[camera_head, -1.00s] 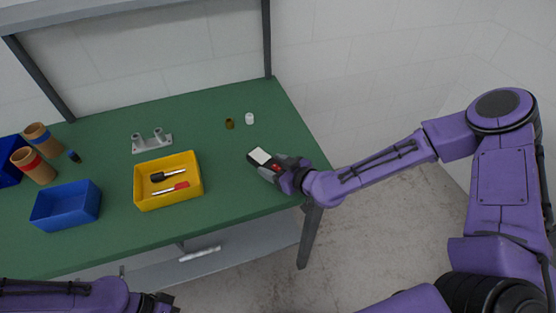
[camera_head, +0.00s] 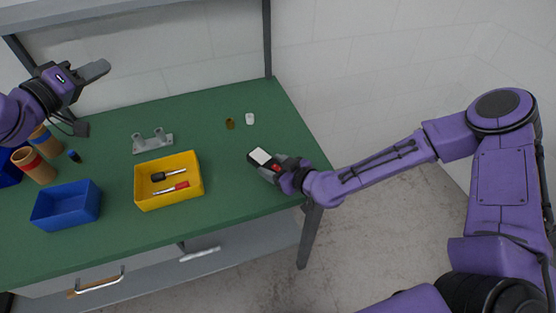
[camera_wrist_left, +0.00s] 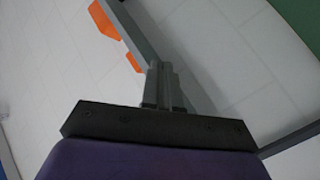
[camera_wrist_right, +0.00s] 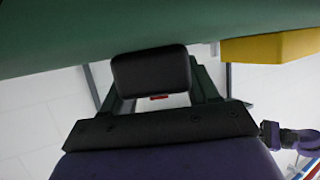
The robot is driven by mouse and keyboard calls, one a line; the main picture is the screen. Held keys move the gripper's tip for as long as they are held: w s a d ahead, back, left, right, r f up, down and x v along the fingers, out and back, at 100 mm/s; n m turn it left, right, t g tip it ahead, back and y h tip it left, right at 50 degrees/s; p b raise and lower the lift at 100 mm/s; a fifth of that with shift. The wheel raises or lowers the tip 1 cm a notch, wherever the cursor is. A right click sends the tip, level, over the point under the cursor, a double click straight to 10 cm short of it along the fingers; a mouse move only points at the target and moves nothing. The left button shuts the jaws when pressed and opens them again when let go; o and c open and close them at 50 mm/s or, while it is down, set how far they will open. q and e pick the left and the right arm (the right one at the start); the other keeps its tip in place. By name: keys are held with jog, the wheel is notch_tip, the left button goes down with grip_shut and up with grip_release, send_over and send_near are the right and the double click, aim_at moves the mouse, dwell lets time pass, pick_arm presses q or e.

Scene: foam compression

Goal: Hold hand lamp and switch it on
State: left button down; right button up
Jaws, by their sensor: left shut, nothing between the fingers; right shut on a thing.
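The hand lamp (camera_head: 261,157) is a small black block with a white face and a red part, at the right side of the green table. My right gripper (camera_head: 276,166) is shut on it. In the right wrist view the lamp (camera_wrist_right: 150,75) shows as a dark block between the fingers, with a bit of red (camera_wrist_right: 159,97) below it. My left gripper (camera_head: 96,70) is raised over the back left of the table, far from the lamp. Its fingers are together and empty, also in the left wrist view (camera_wrist_left: 162,75).
A yellow bin (camera_head: 168,197) holds two tools. A blue bin (camera_head: 66,220), brown cups (camera_head: 34,166) and a grey bracket (camera_head: 152,141) stand to the left. A white cap (camera_head: 250,118) and a brown cap (camera_head: 230,123) lie behind the lamp. The table (camera_head: 230,200) is clear around it.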

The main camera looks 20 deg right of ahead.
pick_arm(q)
jog(key=w+d+r+n+t+y, duration=0.1)
jog(key=w+d+r+n+y, duration=0.1)
jog(key=w+n+y, duration=0.3)
jog(key=w+d+r+n+t+y, duration=0.2)
jog(key=w+n+y, duration=0.2)
jog(key=w+n, duration=0.25)
jog(key=n+g+y, duration=0.1)
jog(key=n+g, duration=1.1)
jog(key=g, duration=0.5)
send_over(279, 168)
jog(key=w, duration=0.1)
notch_tip(279, 168, down, 15)
jog(key=shift+w+a+f, duration=0.2)
jog(key=shift+a, duration=0.2)
jog(key=f, duration=0.4)
jog(key=s+f, duration=0.1)
jog(key=f, duration=0.9)
jog(key=shift+s+d, duration=0.2)
jog(key=shift+d, duration=0.15)
